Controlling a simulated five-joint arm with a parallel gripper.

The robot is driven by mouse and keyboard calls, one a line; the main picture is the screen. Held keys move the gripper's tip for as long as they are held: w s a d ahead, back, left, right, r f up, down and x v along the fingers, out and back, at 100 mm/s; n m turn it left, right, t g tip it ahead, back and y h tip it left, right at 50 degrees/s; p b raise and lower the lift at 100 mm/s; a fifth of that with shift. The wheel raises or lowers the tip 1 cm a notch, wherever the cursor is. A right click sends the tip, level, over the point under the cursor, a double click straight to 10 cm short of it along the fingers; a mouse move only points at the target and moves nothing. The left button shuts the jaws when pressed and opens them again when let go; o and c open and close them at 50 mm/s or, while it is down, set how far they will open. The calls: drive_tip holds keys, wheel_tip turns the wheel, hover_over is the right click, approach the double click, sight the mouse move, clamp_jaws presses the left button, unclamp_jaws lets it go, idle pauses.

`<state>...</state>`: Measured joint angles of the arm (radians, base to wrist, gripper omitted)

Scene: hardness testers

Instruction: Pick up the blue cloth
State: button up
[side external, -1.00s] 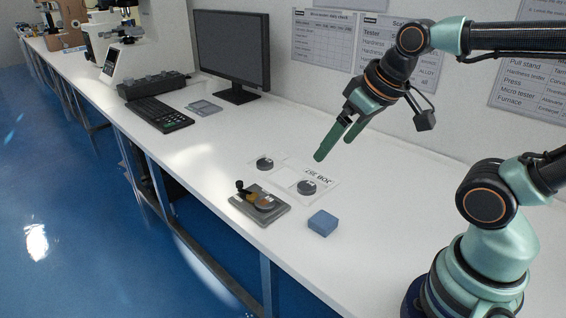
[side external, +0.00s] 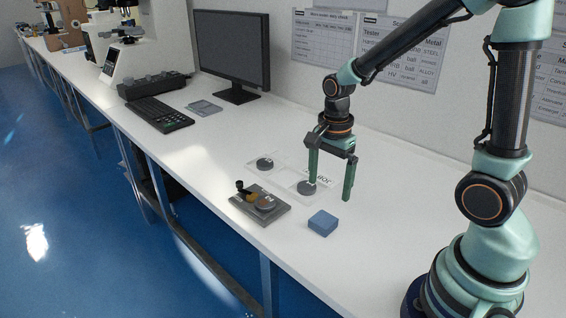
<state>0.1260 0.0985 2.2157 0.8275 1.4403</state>
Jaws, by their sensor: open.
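The blue cloth (side external: 323,223) is a small folded square block lying on the white bench, near its front edge. My gripper (side external: 330,191) points down with its two green fingers apart and nothing between them. It appears above and a little behind the cloth, apart from it. The left finger overlaps the dark round sample on the labelled white card in this view, so I cannot tell its exact height.
A grey plate (side external: 276,216) with a black knob and round specimen lies left of the cloth. The white card (side external: 296,190) and another dark disc (side external: 264,163) lie behind it. A keyboard (side external: 155,114) and monitor (side external: 232,50) stand farther back. Bench space right of the cloth is clear.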

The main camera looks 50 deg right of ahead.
hover_over(322, 221)
drive_tip(key=f, duration=0.6)
drive_tip(key=shift+s+d+f, duration=0.1)
drive_tip(key=shift+s+d, duration=0.1)
drive_tip(key=shift+d, duration=0.05)
drive_tip(key=shift+w+a+f, duration=0.15)
drive_tip(key=shift+f, duration=1.15)
drive_tip(key=shift+w+a+f, duration=0.1)
drive_tip(key=shift+a+f, duration=0.05)
drive_tip(key=shift+f, duration=1.1)
drive_tip(key=c, duration=1.3)
drive_tip(key=shift+c, duration=0.2)
wheel_tip(322, 221, up, 20)
